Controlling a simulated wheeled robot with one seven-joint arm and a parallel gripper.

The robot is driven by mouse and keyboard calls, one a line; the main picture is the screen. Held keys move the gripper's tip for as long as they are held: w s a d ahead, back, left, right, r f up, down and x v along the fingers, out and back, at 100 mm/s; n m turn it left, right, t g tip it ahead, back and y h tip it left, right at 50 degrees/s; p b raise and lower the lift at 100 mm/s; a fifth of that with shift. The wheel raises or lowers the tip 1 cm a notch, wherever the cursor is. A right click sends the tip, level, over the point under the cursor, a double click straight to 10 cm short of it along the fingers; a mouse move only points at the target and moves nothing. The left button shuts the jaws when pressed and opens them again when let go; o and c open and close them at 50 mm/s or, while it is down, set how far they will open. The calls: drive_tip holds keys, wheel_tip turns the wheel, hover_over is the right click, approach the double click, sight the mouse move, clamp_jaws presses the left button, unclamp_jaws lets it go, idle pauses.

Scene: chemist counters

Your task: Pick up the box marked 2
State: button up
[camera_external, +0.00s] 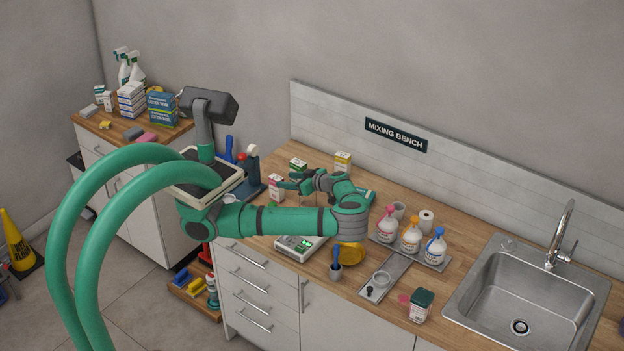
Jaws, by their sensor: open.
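Three small boxes stand upright at the back left of the wooden bench: a pink-and-white box (276,187), a green-and-white box (298,167) and a yellow-and-white box (342,162). Their markings are too small to read, so I cannot tell which is marked 2. My gripper (287,187) is open, with its fingers pointing left beside the pink-and-white box. I cannot tell whether they touch it or stand around it. The arm hides part of the bench behind and below it.
A teal item (364,195) lies behind my arm. The sink (520,300) is at the far right.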

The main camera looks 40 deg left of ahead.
sight(280, 179)
drive_tip(key=shift+x, duration=3.4)
drive_tip(key=shift+s+r, duration=0.1)
drive_tip(key=shift+r, duration=0.1)
drive_tip(key=c, duration=1.1)
